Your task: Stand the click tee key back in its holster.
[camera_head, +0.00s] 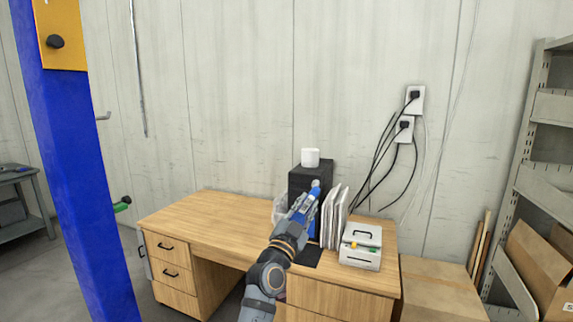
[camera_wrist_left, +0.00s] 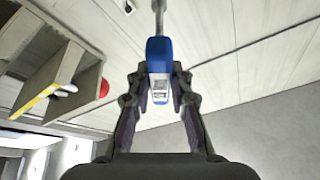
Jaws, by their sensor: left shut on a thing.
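My left gripper (camera_head: 308,197) is raised over the desk in the head view, in front of the dark box. In the left wrist view, the gripper (camera_wrist_left: 159,82) is shut on the blue body of the click tee key (camera_wrist_left: 158,55). A pale label shows low on that body, and a thin metal shaft runs from it to the top edge of the picture. In the head view the key is small and hard to tell from the gripper. I cannot make out the holster in either view. My right gripper is not in view.
A wooden desk (camera_head: 213,213) carries a dark box (camera_head: 299,178), white folders (camera_head: 339,207) and a grey-white case (camera_head: 361,248). A blue post (camera_head: 75,170) stands at left, with a green-ended part (camera_head: 122,204) beside it. Shelving (camera_head: 530,140) stands at right. The desk's left top is clear.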

